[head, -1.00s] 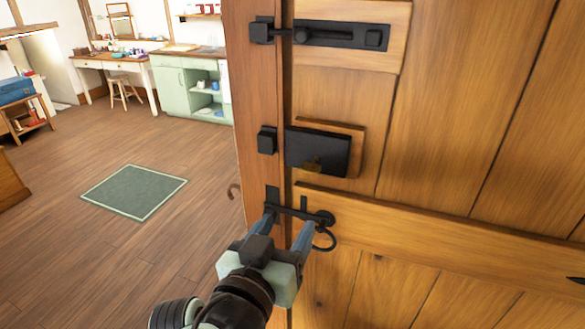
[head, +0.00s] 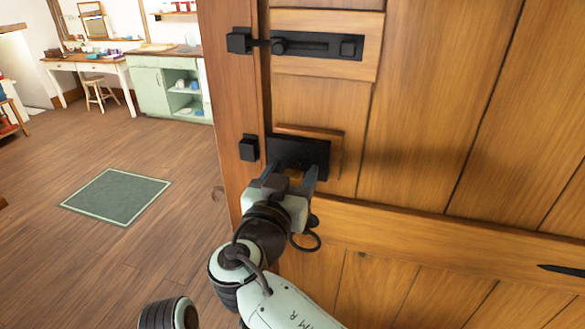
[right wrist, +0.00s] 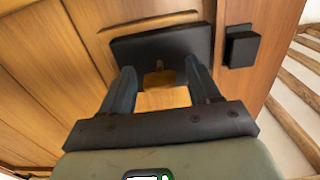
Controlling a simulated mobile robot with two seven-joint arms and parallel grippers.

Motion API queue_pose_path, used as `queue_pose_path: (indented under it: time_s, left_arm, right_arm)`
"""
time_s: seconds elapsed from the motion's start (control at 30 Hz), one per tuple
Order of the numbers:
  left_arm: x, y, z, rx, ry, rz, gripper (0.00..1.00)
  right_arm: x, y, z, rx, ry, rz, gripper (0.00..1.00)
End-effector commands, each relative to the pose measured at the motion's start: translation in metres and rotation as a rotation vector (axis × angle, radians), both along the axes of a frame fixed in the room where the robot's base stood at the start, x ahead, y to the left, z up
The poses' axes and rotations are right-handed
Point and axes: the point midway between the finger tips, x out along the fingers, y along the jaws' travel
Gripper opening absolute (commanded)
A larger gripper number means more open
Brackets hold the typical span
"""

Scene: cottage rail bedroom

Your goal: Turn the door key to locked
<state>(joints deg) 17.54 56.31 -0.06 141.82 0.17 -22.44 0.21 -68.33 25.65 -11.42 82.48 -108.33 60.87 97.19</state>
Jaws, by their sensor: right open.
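The black lock box (head: 300,153) is fixed on the wooden door (head: 430,110) near its left edge. A small brass key (right wrist: 159,68) shows at the lock's face in the right wrist view, between the fingers; in the head view it is mostly hidden by my gripper. My right gripper (head: 288,176) is open at the lock's lower edge. In the right wrist view, one finger of the right gripper (right wrist: 160,75) is on each side of the key, with gaps visible. My left gripper is not in view.
A black slide bolt (head: 318,45) is above the lock. A black ring handle (head: 306,241) hangs just below my right gripper. The door frame (head: 232,105) is at the left, with a keeper block (head: 249,148). Open floor and a green rug (head: 116,197) lie further left.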

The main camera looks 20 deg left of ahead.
Motion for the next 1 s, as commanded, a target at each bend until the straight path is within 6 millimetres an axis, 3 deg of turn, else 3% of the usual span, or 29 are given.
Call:
queue_pose_path:
  time_s: [0.33,0.37,0.5,0.53,1.0]
  left_arm:
    - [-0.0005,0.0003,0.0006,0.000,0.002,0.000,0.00]
    - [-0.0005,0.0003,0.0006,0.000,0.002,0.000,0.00]
    - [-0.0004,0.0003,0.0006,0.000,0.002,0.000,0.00]
    - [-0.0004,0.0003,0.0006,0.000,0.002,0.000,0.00]
    - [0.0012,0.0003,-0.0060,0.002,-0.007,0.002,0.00]
  right_arm:
    - [0.0049,-0.0006,-0.0005,0.000,0.000,-0.001,0.62]
    - [0.0048,-0.0005,-0.0005,0.000,0.000,-0.001,0.55]
    - [0.0047,-0.0005,-0.0005,0.000,0.000,-0.001,0.10]
    - [0.0047,-0.0005,-0.0005,-0.001,0.000,-0.001,0.05]
    - [0.0046,-0.0006,-0.0015,-0.099,0.003,0.000,0.06]
